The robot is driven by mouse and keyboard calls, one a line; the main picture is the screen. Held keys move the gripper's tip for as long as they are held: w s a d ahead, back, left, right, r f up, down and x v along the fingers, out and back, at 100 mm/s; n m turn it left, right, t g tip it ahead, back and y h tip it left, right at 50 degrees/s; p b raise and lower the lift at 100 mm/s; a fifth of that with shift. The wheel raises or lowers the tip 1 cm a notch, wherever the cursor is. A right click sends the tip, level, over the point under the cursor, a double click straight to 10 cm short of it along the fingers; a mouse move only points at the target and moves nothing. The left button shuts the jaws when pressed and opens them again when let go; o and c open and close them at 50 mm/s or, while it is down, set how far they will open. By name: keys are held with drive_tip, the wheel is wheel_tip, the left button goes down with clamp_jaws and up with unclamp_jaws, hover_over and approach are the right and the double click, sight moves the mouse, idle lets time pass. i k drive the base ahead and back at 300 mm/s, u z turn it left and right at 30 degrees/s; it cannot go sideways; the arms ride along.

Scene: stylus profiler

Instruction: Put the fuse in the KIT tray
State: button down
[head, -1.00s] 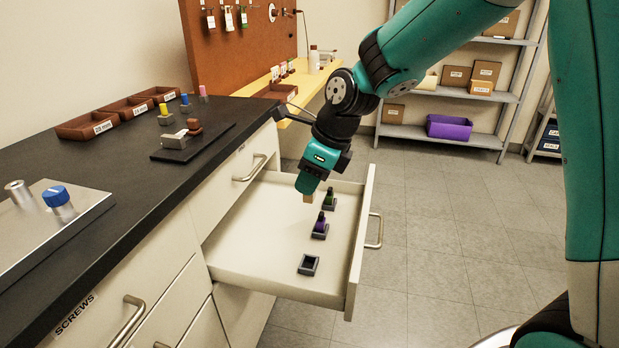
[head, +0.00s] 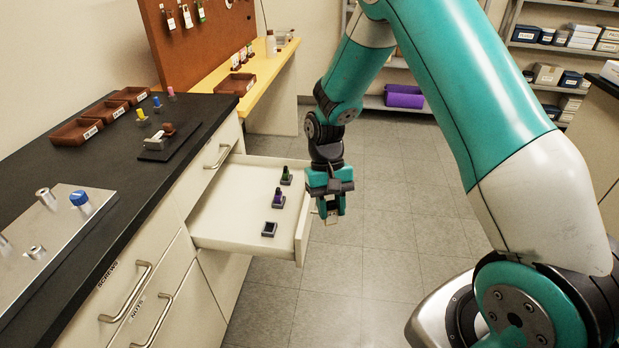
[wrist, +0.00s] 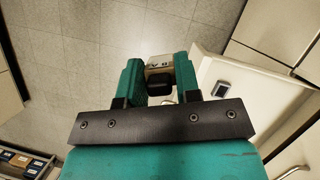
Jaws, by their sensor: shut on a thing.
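My gripper (head: 330,208) hangs just outside the open drawer's front, above the floor. In the wrist view its fingers (wrist: 158,82) are shut on a small cream piece with dark parts and printed marks, which I take to be the fuse (wrist: 158,69). No tray label reads clearly as KIT. A brown tray (head: 237,84) with a small label stands on the yellow bench at the back. Several brown trays, one of them nearest (head: 75,132), line the dark counter's far left; their labels are too small to read.
The open drawer (head: 235,215) holds an empty dark holder (head: 269,229), a purple piece (head: 278,197) and a green piece (head: 286,175) in holders. The dark counter (head: 125,190) carries a metal plate (head: 45,225) with a blue-capped part. Floor (head: 390,260) right of the drawer is clear.

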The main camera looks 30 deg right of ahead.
sight(241, 84)
drive_tip(key=k, duration=0.65)
drive_tip(key=z, duration=0.85)
drive_tip(key=i, duration=1.4)
drive_tip(key=z, duration=0.8)
drive_tip(key=i, duration=1.75)
drive_tip(key=u, duration=0.45)
drive_tip(key=i, duration=1.05)
drive_tip(key=u, duration=1.6)
drive_tip(key=i, duration=0.75)
drive_tip(key=u, duration=0.8)
